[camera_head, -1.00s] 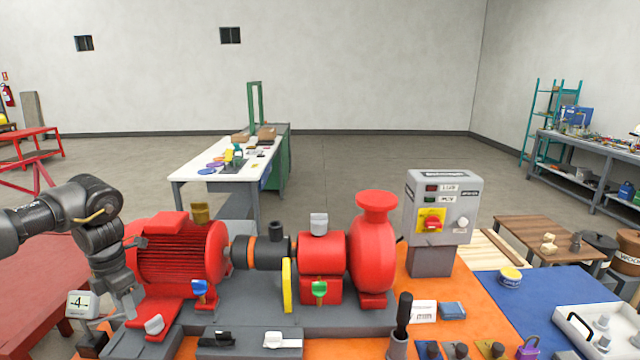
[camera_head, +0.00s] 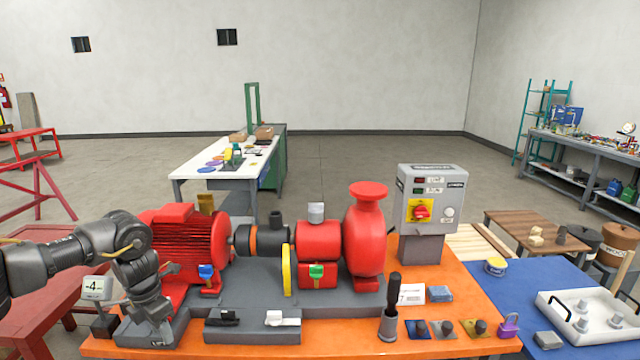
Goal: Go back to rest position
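My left arm comes in from the left, and its gripper (camera_head: 150,312) points down over the front left of the pump skid, above a small grey block (camera_head: 152,338). Its fingertips are dark and small against the block, so I cannot tell whether they are apart or hold anything. The red motor (camera_head: 185,245) is just behind and to the right of it. My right arm and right gripper do not show.
The red pump (camera_head: 366,235) and grey control box (camera_head: 430,200) stand on the orange table (camera_head: 462,305). A small display (camera_head: 97,288) is close left of my gripper. A black-handled tool (camera_head: 392,295) stands upright at the front. A blue mat (camera_head: 560,280) carries a white tray (camera_head: 598,308).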

